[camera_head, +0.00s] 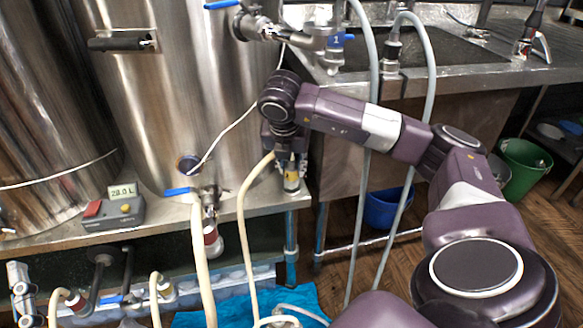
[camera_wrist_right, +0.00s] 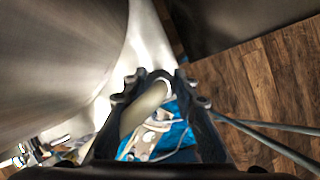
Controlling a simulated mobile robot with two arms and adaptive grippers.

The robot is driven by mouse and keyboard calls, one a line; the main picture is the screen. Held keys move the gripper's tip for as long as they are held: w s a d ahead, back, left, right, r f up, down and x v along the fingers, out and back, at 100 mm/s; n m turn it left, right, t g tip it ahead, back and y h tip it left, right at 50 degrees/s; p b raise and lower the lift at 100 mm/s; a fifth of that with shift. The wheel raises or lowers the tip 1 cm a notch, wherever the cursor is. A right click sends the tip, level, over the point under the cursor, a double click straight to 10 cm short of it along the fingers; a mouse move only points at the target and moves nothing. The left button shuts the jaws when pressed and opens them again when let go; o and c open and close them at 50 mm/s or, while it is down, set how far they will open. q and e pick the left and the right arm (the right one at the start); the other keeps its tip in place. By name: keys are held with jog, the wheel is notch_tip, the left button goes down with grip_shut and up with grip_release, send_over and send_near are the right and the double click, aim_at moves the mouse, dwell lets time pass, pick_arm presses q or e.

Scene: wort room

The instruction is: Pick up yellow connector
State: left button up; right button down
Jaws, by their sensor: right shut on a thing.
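In the head view my right gripper (camera_head: 290,172) points down at the front right corner of the steel ledge, beside the large tank. It is shut on the yellow connector (camera_head: 291,183), whose lower part shows between the fingers. A cream hose (camera_head: 246,225) rises from below to the gripper. In the right wrist view the fingers of the right gripper (camera_wrist_right: 160,88) stand on both sides of a pale, rounded hose piece (camera_wrist_right: 145,108). The fingers hide most of the connector. My left gripper is not in view.
A tank valve with a red-collared hose (camera_head: 211,236) hangs left of the gripper. A scale-like box (camera_head: 114,212) reading about 28.0 sits on the ledge (camera_head: 150,208). A sink counter (camera_head: 455,75), grey hoses and a blue bucket (camera_head: 388,207) are to the right.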

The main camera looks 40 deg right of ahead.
notch_tip(320, 180, up, 3)
jog(key=shift+f+p, duration=0.15)
jog(key=shift+p, duration=0.3)
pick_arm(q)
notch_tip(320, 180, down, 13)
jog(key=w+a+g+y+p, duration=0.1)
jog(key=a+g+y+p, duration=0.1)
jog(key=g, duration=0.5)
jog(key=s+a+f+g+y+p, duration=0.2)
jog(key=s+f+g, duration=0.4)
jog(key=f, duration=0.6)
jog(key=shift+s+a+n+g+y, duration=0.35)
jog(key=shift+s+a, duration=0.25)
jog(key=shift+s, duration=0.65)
pick_arm(e)
jog(key=s+a, duration=1)
jog(key=a, duration=0.4)
jog(key=shift+s+a, duration=0.25)
jog(key=shift+a, duration=0.05)
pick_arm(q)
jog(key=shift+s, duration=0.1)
